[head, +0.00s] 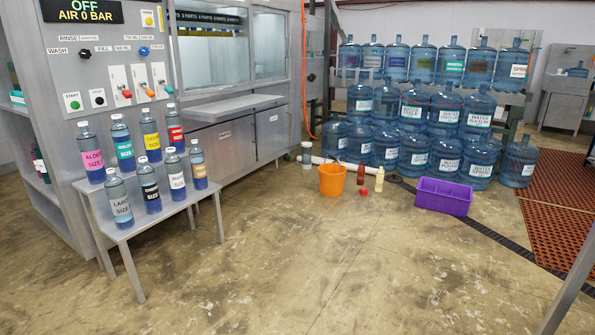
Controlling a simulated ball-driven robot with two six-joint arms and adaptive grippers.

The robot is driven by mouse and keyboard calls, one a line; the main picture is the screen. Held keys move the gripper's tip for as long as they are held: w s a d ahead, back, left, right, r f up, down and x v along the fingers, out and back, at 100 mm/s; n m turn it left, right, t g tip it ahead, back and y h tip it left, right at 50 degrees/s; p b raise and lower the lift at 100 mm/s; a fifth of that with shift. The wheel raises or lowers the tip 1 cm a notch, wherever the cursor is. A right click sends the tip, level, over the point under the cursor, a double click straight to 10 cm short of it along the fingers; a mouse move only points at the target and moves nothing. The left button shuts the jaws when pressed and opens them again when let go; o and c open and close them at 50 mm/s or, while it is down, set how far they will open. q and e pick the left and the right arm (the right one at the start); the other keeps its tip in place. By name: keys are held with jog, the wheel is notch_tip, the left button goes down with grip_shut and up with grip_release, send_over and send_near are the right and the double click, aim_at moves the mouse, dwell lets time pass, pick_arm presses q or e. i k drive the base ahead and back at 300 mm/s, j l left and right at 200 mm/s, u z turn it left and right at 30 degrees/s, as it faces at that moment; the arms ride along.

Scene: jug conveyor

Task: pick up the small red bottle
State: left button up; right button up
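A small red bottle (361,174) stands upright on the floor, between the orange bucket (332,180) and a small pale yellow bottle (379,179). A small red round object (363,191) lies on the floor just in front of it. Neither of my grippers shows in the head view.
A purple crate (443,196) sits on the floor right of the bottles. Several big blue water jugs (413,153) are stacked behind them. A metal stepped bench (148,214) with several labelled bottles stands at left. The middle floor is clear. A grey bar (572,285) crosses the lower right.

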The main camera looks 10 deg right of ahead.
aim_at(362, 169)
jog(key=i+l+z, duration=0.2)
jog(key=i+z, duration=0.6)
jog(key=i+j+z, duration=0.1)
jog(key=i+z, duration=0.3)
jog(key=i+j+u, duration=0.2)
jog(key=i, duration=1)
jog(key=i+l+u, duration=0.15)
jog(key=i, duration=1.05)
